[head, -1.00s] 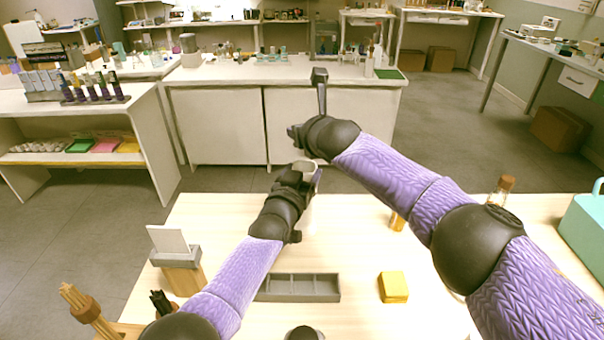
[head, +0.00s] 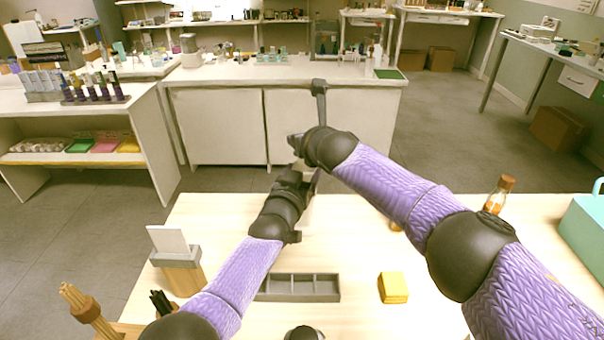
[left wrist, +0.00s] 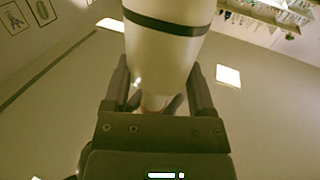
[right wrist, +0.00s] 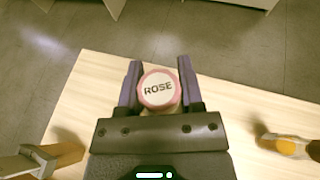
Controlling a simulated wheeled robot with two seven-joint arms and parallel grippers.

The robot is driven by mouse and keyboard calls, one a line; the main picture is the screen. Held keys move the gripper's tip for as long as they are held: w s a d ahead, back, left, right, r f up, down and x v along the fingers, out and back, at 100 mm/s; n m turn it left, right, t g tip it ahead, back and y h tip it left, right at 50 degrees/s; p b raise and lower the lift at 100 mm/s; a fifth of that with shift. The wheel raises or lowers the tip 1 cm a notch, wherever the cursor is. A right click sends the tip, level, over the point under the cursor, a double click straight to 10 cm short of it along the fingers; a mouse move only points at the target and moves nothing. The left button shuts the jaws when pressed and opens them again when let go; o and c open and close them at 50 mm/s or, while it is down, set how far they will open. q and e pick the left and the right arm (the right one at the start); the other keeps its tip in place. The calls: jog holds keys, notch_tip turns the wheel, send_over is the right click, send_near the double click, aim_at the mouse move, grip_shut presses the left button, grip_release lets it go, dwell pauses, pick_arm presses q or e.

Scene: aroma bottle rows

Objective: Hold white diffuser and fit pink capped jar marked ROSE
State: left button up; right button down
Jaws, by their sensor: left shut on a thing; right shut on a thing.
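The white diffuser (left wrist: 165,55), with a dark band, fills the top of the left wrist view. My left gripper (left wrist: 160,88) is shut on it, one finger on each side. The jar with the pink cap marked ROSE (right wrist: 158,89) shows from above in the right wrist view. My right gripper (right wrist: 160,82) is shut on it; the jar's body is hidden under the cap. In the head view, my left gripper (head: 300,183) is above the table, with my right gripper (head: 298,145) just above it. The diffuser and jar are largely hidden there.
The pale table (head: 350,245) holds a grey divided tray (head: 298,288), a yellow block (head: 393,287), a card holder (head: 178,262) and a corked amber bottle (head: 498,195). A teal case (head: 588,225) stands at the right edge.

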jog(key=shift+f, duration=0.1)
jog(key=shift+f, duration=1.45)
pick_arm(q)
jog(key=shift+s, duration=0.1)
pick_arm(e)
jog(key=shift+s+f, duration=0.15)
jog(key=shift+f, duration=0.4)
pick_arm(q)
jog(key=shift+r, duration=0.2)
pick_arm(e)
jog(key=shift+d, duration=0.1)
pick_arm(q)
jog(key=shift+r, duration=0.1)
pick_arm(e)
jog(key=shift+c, duration=0.7)
grip_release()
jog(key=shift+f, duration=0.1)
pick_arm(q)
jog(key=shift+f, duration=0.25)
pick_arm(e)
notch_tip(320, 180, up, 8)
jog(key=shift+f, duration=0.2)
